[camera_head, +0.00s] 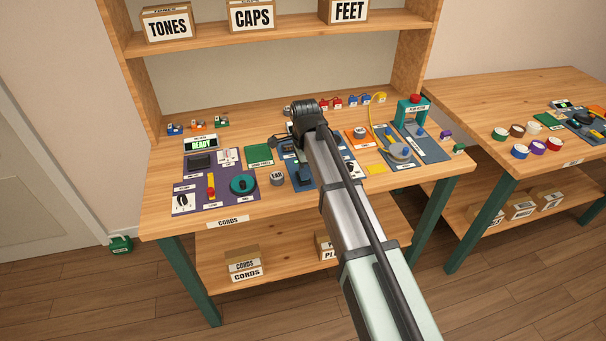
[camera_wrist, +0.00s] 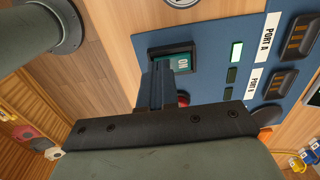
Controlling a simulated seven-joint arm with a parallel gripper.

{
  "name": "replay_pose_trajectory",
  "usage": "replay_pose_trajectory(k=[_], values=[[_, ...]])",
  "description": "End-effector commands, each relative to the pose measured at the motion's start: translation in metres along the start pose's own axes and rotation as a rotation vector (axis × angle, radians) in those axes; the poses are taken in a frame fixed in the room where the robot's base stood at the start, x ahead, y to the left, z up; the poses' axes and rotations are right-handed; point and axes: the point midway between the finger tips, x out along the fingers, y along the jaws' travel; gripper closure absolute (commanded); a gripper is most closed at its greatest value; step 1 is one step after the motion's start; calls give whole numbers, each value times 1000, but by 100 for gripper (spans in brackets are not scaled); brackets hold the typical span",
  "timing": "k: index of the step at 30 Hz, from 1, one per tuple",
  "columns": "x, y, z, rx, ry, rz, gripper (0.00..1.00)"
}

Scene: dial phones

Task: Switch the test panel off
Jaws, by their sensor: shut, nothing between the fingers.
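A blue panel (camera_wrist: 215,35) with sockets labelled PORT A (camera_wrist: 297,36) and PORT B (camera_wrist: 283,83) fills the right of the wrist view. A dark-framed rocker switch (camera_wrist: 182,63) on it shows ON on a green face. My gripper (camera_wrist: 157,74) is shut and empty, its fingertips over or beside the switch's edge. I cannot tell whether they touch it. A red round part (camera_wrist: 183,99) shows partly behind the fingers. One indicator (camera_wrist: 237,52) is bright and pale; another (camera_wrist: 232,75) is dark green. In the head view, my arm covers much of the blue panel (camera_head: 297,182).
A purple panel (camera_head: 222,193) with dials and levers lies left on the bench. A grey can (camera_head: 277,178) stands close by. Right are an orange-based device (camera_head: 357,137) and a grey-blue panel (camera_head: 420,145). A shelf (camera_head: 285,45) with boxes stands behind.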

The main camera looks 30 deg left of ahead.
Motion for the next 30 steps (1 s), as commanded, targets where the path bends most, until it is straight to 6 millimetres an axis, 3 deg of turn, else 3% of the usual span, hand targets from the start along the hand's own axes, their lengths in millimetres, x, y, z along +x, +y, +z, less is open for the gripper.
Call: replay_pose_trajectory(k=[11,30], values=[[-3,0,0,0,0,-1,100],[-43,0,0,0,0,-1,100]])
